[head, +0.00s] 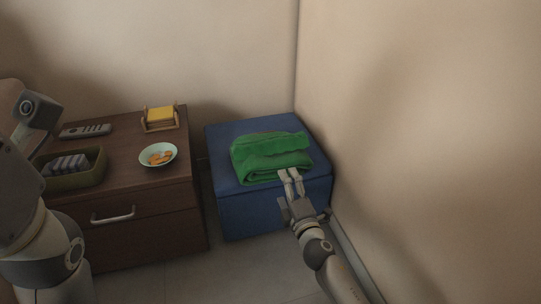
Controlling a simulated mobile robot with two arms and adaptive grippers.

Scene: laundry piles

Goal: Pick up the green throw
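The green throw (270,153) lies folded in a loose stack on top of a blue box-like ottoman (229,179). My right gripper (290,174) reaches in from the lower right, with its fingertips at the throw's front right edge. The two fingers are close together with a narrow gap between them. I cannot tell whether cloth is between them or whether the tips only overlap the throw in view. My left arm shows at the left edge, but its gripper fingers are not visible.
A dark wooden drawer cabinet (150,198) stands left of the ottoman. It holds a bowl with orange pieces (158,155), a yellow notepad holder (160,117), a remote (86,131) and an olive tray (89,174). Walls close in behind and on the right.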

